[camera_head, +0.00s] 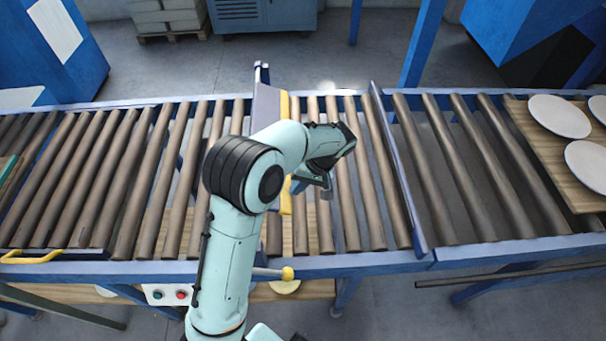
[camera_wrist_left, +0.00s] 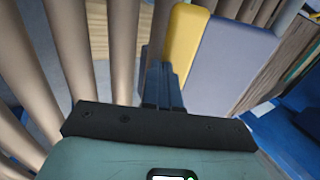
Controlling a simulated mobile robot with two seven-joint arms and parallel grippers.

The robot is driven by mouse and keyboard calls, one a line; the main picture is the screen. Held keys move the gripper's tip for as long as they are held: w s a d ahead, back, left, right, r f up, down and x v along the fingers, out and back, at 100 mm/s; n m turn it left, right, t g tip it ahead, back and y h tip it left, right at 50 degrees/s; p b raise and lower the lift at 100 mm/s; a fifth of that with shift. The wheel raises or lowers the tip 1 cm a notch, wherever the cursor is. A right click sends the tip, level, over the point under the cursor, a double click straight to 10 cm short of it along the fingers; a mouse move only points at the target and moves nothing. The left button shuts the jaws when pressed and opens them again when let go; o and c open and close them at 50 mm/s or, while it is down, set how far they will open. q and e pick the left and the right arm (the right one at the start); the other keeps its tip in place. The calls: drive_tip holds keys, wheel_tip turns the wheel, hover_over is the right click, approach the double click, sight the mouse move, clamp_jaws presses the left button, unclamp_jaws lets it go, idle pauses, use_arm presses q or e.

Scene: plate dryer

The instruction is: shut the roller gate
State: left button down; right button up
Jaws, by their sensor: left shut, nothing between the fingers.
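A grey panel with a yellow edge, which looks like the gate (camera_head: 266,108), stands across the roller conveyor left of its middle. My left arm hides much of it; a strip of the yellow edge shows below the arm. In the left wrist view the grey face (camera_wrist_left: 232,65) and yellow edge (camera_wrist_left: 186,40) are close by. My left gripper (camera_head: 314,183) is shut and empty, just right of the panel over the rollers. Its fingers (camera_wrist_left: 161,84) also show in the left wrist view, beside the yellow edge; whether they touch it I cannot tell. My right gripper is not in view.
A blue crossbar (camera_head: 397,165) spans the conveyor to the right. White plates (camera_head: 559,116) lie on a wooden board (camera_head: 530,135) at the far right. A yellow knob (camera_head: 287,273) and a button box (camera_head: 168,295) sit at the front.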

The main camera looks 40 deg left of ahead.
use_arm(q)
drive_tip(key=f+g+y, duration=0.1)
drive_tip(key=f, duration=0.1)
drive_tip(key=s+a+f+g+y, duration=0.1)
drive_tip(key=f, duration=0.1)
drive_tip(key=f+g+y, duration=0.1)
drive_tip(key=y, duration=0.1)
drive_tip(key=shift+s+a+f+g+b, duration=0.3)
drive_tip(key=shift+a+f, duration=0.05)
drive_tip(key=shift+f, duration=0.05)
drive_tip(key=shift+s+a+f+g+y+b, duration=0.4)
drive_tip(key=shift+a+f+g+y, duration=0.15)
drive_tip(key=shift+f, duration=0.2)
drive_tip(key=shift+s+a+f, duration=0.3)
drive_tip(key=shift+f, duration=0.1)
drive_tip(key=v, duration=1.3)
drive_tip(key=shift+d, duration=0.2)
